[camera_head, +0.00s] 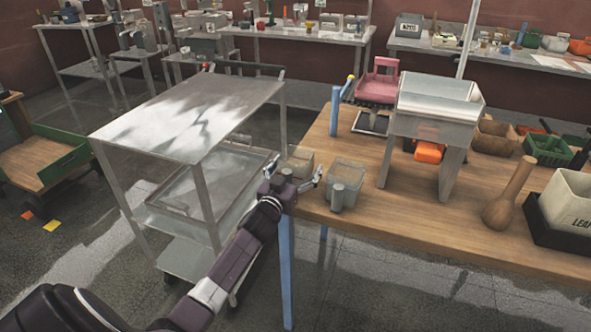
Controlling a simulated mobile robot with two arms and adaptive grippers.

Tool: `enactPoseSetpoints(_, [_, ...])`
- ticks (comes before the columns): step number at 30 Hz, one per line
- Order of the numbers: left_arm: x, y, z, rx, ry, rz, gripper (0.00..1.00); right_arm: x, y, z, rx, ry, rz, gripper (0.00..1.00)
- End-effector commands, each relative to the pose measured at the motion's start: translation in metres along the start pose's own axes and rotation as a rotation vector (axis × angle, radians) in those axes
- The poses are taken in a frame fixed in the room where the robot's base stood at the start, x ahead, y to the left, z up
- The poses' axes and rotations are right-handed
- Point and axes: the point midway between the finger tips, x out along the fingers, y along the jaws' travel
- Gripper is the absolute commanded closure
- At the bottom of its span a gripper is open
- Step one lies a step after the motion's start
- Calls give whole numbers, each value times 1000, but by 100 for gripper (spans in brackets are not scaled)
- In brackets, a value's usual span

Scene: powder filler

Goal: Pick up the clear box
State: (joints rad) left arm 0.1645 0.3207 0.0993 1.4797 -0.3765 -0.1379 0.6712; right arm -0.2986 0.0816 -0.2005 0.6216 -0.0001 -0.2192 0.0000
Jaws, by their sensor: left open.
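A small clear box (299,160) stands at the left end of the wooden table. My left gripper (297,169) is open at the table's left edge, with its fingers spread to either side of this box in the picture. The gripper partly hides the box, and I cannot tell whether they touch. A second clear box (348,176) stands just right of the gripper, with a small grey cylinder (337,198) at its front. My right gripper is out of view.
The wooden table (400,225) also holds a metal hopper (436,112) on legs, a wooden pestle-like tool (511,195), a pink-red scale-like item (377,82) and a white bin (570,200). A metal cart (195,115) stands close on the left. The table's front middle is clear.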

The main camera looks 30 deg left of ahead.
Motion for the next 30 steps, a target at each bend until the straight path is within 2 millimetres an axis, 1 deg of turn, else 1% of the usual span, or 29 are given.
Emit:
enactPoseSetpoints(1, [0,0,0,0,0,0,18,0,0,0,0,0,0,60])
enactPoseSetpoints(2, [0,0,0,0,0,0,21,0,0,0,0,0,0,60])
enactPoseSetpoints(12, [0,0,0,0,0,0,59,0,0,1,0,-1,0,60])
enactPoseSetpoints(14, [0,0,0,0,0,0,64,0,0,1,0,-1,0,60])
enactPoseSetpoints(23, [0,0,-3,0,2,0,64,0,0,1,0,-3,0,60])
enactPoseSetpoints(26, [0,0,-10,0,3,0,65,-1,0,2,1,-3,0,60])
enactPoseSetpoints(28, [0,-1,-18,2,4,0,65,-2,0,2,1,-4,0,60])
enactPoseSetpoints(30, [0,0,-30,3,5,2,65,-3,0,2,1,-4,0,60])
